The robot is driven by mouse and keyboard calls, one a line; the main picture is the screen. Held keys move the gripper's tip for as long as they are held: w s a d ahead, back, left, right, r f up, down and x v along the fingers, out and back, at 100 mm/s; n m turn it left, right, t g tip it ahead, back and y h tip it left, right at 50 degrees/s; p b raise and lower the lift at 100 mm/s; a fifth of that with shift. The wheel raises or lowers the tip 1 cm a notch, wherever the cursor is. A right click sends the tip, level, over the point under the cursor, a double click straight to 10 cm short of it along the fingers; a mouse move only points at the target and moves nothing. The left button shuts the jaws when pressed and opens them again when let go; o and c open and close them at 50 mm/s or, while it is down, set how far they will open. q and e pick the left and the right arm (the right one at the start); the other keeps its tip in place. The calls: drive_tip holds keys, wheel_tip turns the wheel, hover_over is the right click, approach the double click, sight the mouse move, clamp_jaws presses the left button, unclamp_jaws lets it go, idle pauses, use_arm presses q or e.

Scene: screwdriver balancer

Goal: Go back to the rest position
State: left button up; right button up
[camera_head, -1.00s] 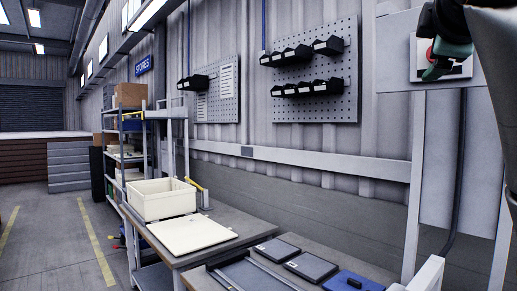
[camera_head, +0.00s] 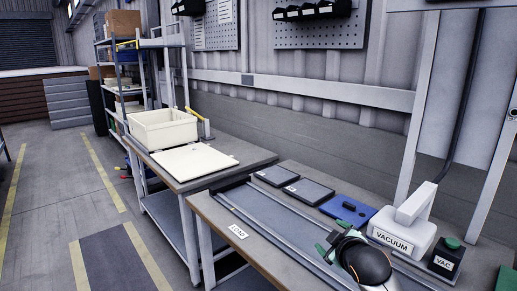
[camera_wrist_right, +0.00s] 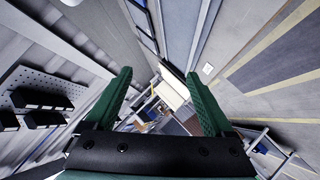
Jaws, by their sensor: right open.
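My right gripper (camera_head: 328,248) shows in the head view above the near workbench, over the grey rail track (camera_head: 275,222), with its green fingers pointing left and away. In the right wrist view the two green fingers of this gripper (camera_wrist_right: 161,95) stand wide apart with nothing between them. The dark rounded wrist behind it hides part of the bench. My left gripper is in neither view. No screwdriver is visible.
The near bench holds two dark trays (camera_head: 307,191), a blue plate (camera_head: 348,209), a white VACUUM unit (camera_head: 402,233) and a dark VAC box (camera_head: 446,259). A cream bin (camera_head: 163,131) and a pale board (camera_head: 193,162) sit on the farther bench. Floor at left is open.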

drive_tip(key=s+a+f+m+g+y, duration=0.25)
drive_tip(key=s+f+m, duration=0.25)
drive_tip(key=s+f, duration=2)
drive_tip(key=s+d+f+m+g, duration=0.1)
drive_tip(key=s+f, duration=0.4)
drive_tip(key=s, duration=0.5)
drive_tip(key=shift+s+f+m+h, duration=0.25)
drive_tip(key=shift+m+h, duration=0.1)
drive_tip(key=shift+m, duration=0.55)
